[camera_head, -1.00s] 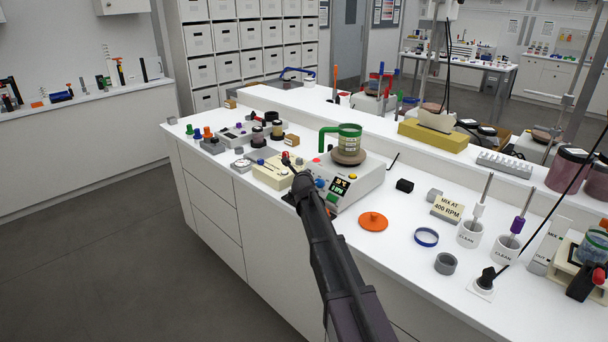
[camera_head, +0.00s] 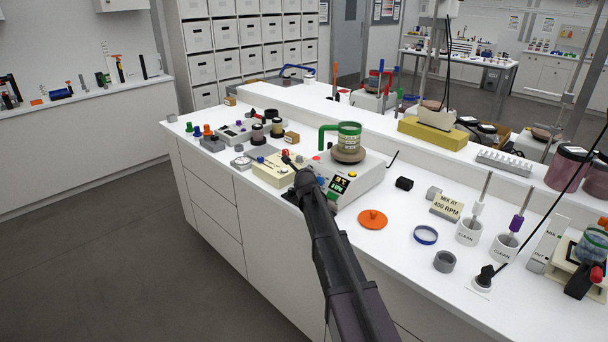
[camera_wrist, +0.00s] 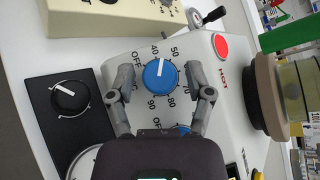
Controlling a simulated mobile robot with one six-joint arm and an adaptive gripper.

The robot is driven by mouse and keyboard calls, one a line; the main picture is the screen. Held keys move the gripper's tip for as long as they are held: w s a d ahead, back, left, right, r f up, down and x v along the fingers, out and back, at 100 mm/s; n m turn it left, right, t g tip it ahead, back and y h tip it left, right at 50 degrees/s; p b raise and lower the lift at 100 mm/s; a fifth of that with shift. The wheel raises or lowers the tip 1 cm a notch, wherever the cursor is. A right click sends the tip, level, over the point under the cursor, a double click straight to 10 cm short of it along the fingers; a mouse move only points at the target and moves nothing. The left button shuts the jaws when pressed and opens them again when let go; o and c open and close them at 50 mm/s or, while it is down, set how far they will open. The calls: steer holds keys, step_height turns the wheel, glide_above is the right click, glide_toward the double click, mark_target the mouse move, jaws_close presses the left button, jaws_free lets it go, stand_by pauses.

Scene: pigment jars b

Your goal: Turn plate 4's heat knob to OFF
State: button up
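The heat knob (camera_wrist: 160,75) is a round blue dial with a white pointer line on the pale hot plate. Its printed scale shows OFF, 40, 50, 70, 80 and 90. The pointer points up in the wrist view, between 40 and 50 and away from OFF. My gripper (camera_wrist: 161,80) is open, with one finger on each side of the knob and a small gap visible at both sides. The hot plate (camera_head: 366,181) stands on the bench in the head view, and my arm hides the knob there. No plate number is readable.
A green-handled jar (camera_head: 349,135) sits on the hot plate's heater. A second blue knob (camera_wrist: 183,130) is partly hidden by my gripper. A red button (camera_wrist: 220,46) lies near the right finger. A cream box (camera_head: 270,170) and a black-knobbed panel (camera_wrist: 70,98) are close by.

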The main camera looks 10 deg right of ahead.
steer(key=shift+a+f+m+t+h+b, duration=0.1)
steer(key=shift+m+t+h+b, duration=0.25)
steer(key=shift+m+h+b, duration=1)
steer(key=shift+a+f+m+t+h+b, duration=0.1)
steer(key=shift+m+t+h+b, duration=0.25)
steer(key=shift+m+h+b, duration=1)
